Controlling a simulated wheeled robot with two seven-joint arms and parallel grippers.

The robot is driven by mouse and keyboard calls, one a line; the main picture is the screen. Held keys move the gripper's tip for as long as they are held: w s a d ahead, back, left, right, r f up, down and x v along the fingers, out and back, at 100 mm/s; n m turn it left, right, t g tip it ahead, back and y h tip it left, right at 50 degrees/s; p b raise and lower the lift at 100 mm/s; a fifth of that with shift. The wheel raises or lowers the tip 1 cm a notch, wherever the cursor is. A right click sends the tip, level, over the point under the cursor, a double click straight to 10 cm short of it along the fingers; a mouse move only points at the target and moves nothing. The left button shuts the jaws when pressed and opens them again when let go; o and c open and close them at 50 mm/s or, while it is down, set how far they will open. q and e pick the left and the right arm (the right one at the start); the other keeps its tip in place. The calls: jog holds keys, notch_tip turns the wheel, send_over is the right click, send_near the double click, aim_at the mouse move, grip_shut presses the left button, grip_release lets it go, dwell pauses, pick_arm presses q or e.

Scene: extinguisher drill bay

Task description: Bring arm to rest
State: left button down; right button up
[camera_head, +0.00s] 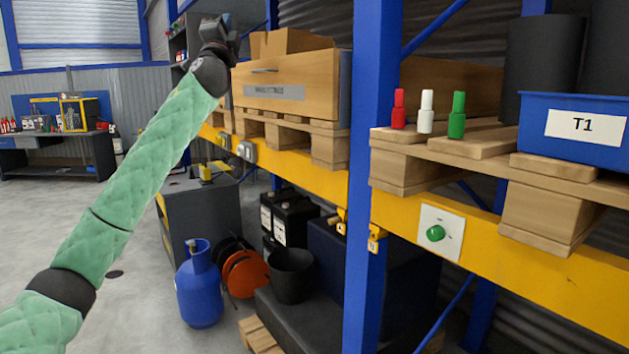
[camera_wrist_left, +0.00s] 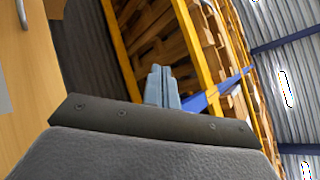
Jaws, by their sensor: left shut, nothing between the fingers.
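My left arm (camera_head: 140,180), in a green quilted cover, reaches up from the lower left in the head view. My left gripper (camera_head: 222,28) is at its end, high up, in front of the shelving and near the cardboard box. In the left wrist view the two grey fingers (camera_wrist_left: 163,88) are together, with nothing seen between them. My right gripper is in neither view.
A wooden drawer box (camera_head: 300,80) sits on a pallet beside the gripper. A blue rack post (camera_head: 374,150) stands in the middle. Red, white and green bottles (camera_head: 427,112) and a blue T1 bin (camera_head: 575,128) are on the right shelf. A blue gas cylinder (camera_head: 199,290) stands on the floor.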

pick_arm(q)
notch_tip(320, 180, down, 36)
jog(key=n+g+y, duration=0.3)
jog(key=n+g, duration=0.6)
jog(key=n, duration=0.3)
jog(key=s+d+f+g+h, duration=0.15)
jog(key=s+f, duration=0.25)
jog(key=f, duration=0.8)
jog(key=s+d+f+g, duration=0.1)
jog(key=s+f+g, duration=0.2)
jog(key=f, duration=0.9)
jog(key=s+d+f+g+h, duration=0.15)
jog(key=s+f, duration=0.25)
jog(key=f, duration=0.8)
jog(key=s+f+n+g, duration=0.2)
jog(key=s+f+g, duration=0.6)
jog(key=s+f, duration=2.75)
jog(key=s+f+g, duration=0.1)
jog(key=s+f, duration=0.3)
jog(key=s, duration=0.3)
jog(key=s+d+f+g, duration=0.1)
jog(key=s+f, duration=0.3)
jog(key=s, duration=0.4)
jog(key=shift+d+f+n, duration=0.25)
jog(key=shift+f+n, duration=0.05)
jog(key=shift+f, duration=0.1)
jog(key=shift+s, duration=0.1)
